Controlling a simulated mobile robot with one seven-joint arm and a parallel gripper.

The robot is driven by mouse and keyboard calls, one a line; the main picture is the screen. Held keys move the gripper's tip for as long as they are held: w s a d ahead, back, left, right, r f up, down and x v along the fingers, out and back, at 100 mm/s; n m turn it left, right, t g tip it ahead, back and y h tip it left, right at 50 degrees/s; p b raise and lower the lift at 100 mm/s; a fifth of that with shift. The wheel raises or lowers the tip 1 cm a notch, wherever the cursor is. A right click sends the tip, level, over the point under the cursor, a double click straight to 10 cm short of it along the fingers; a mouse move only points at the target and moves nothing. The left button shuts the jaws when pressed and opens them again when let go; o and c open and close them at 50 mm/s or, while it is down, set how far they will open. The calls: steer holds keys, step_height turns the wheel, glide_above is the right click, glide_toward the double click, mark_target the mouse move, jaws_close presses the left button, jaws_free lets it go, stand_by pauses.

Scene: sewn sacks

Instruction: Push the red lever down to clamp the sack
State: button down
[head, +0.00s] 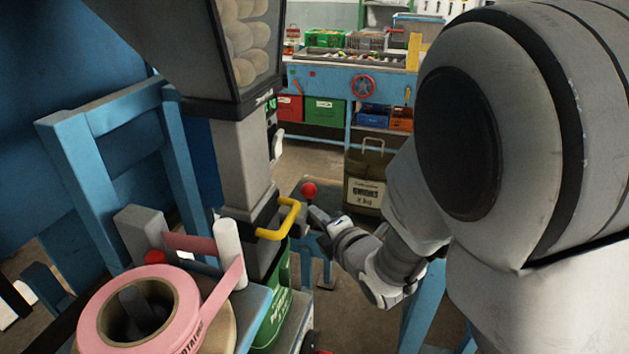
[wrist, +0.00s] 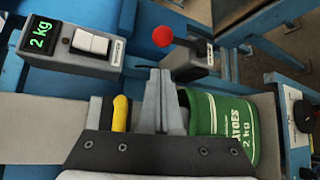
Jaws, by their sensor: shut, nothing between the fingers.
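The red lever shows as a round red knob (head: 309,190) in the head view, just above and beside my gripper's tip. In the wrist view the red knob (wrist: 163,36) sits on a thin dark stem rising from a grey block. My gripper (head: 317,214) is shut and empty. In the wrist view its closed fingers (wrist: 159,82) point toward the knob, with a visible gap below it. The green sack (wrist: 236,128), printed "2 kg", is under the spout, right of my fingers. Part of the sack (head: 272,312) shows in the head view.
A yellow handle (head: 284,222) juts out close to my gripper, left of it. A scale display (wrist: 41,36) reads 2 kg. A pink tape roll (head: 140,310) stands at the front left. A dark sack (head: 366,183) and a blue sorting table (head: 325,82) are behind.

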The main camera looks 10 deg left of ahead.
mark_target(309, 203)
steer(key=shift+w, duration=0.1)
steer(key=p+x, duration=0.1)
steer(key=x, duration=0.9)
steer(key=shift+p, duration=0.35)
steer(key=shift+f+b, duration=0.2)
steer(key=shift+b, duration=0.3)
steer(key=shift+d+b, duration=0.1)
steer(key=shift+b, duration=0.2)
steer(key=shift+d+r+b, duration=0.1)
steer(key=shift+d+b, duration=0.05)
steer(key=shift+b, duration=0.15)
